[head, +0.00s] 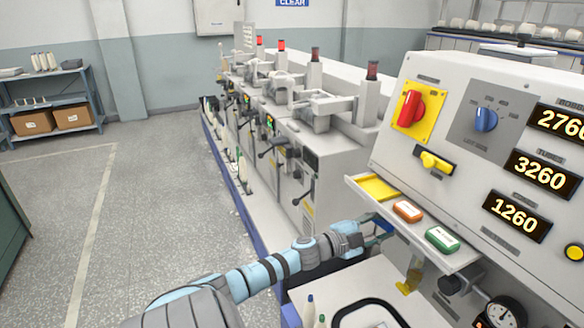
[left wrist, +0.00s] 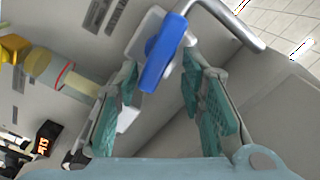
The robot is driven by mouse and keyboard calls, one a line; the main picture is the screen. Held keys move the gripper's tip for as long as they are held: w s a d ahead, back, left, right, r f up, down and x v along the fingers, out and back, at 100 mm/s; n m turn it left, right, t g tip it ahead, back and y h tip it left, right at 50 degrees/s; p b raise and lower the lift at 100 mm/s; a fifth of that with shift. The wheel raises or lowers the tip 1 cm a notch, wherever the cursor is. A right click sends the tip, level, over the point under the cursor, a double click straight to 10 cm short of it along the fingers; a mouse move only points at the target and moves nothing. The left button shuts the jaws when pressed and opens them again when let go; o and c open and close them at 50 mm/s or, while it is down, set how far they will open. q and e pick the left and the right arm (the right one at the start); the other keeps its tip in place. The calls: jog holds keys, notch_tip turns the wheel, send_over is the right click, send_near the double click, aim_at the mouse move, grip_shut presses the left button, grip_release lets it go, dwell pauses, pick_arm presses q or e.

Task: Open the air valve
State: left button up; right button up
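My left gripper (head: 380,232) reaches under the front ledge of the control panel in the head view. In the left wrist view its two teal fingers (left wrist: 165,100) are spread apart. A blue handle (left wrist: 162,52) on a grey mount with a bent metal rod lies beyond and between the fingertips; I cannot tell whether they touch it. A yellow lever-like part (head: 408,280) hangs below the ledge, right of my gripper, near a round gauge (head: 505,312). A yellow part (left wrist: 14,48) shows at the wrist view's left edge. No label shows which part is the air valve. My right gripper is not seen.
The panel carries a red knob (head: 410,108), a blue knob (head: 486,119) and number displays. Its ledge (head: 464,258) holds an orange-brown and a green block. A dark-rimmed tray (head: 345,318) lies below. Open floor (head: 150,200) is at left.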

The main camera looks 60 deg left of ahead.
pick_arm(q)
jog(key=n, duration=0.3)
jog(key=shift+a+r, duration=0.2)
jog(key=shift+r, duration=0.15)
jog(key=n, duration=0.3)
jog(key=shift+a, duration=0.15)
jog(key=n, duration=0.1)
jog(key=n+b, duration=0.1)
jog(key=shift+w+a+f+n, duration=0.1)
jog(key=shift+a+n, duration=0.1)
jog(key=shift+n, duration=0.1)
jog(key=shift+a+n+b, duration=0.2)
jog(key=shift+n+b, duration=0.2)
jog(key=shift+n, duration=0.8)
jog(key=s+a+p, duration=0.1)
jog(key=s+p, duration=1.4)
jog(key=s+d+f+g+y+b, duration=0.1)
jog(key=s+f, duration=0.4)
jog(key=f, duration=0.6)
jog(key=s+d+f+n+g+y+b, duration=0.1)
jog(key=s+f+g+b, duration=0.3)
jog(key=f, duration=0.7)
jog(key=s+d+f+n+g+y+b, duration=0.1)
jog(key=s+d+f+g+y+b, duration=0.1)
jog(key=f, duration=1)
jog(key=s+g+b, duration=0.1)
jog(key=s+g, duration=0.1)
jog(key=s, duration=0.1)
jog(key=shift+s+d+g, duration=0.3)
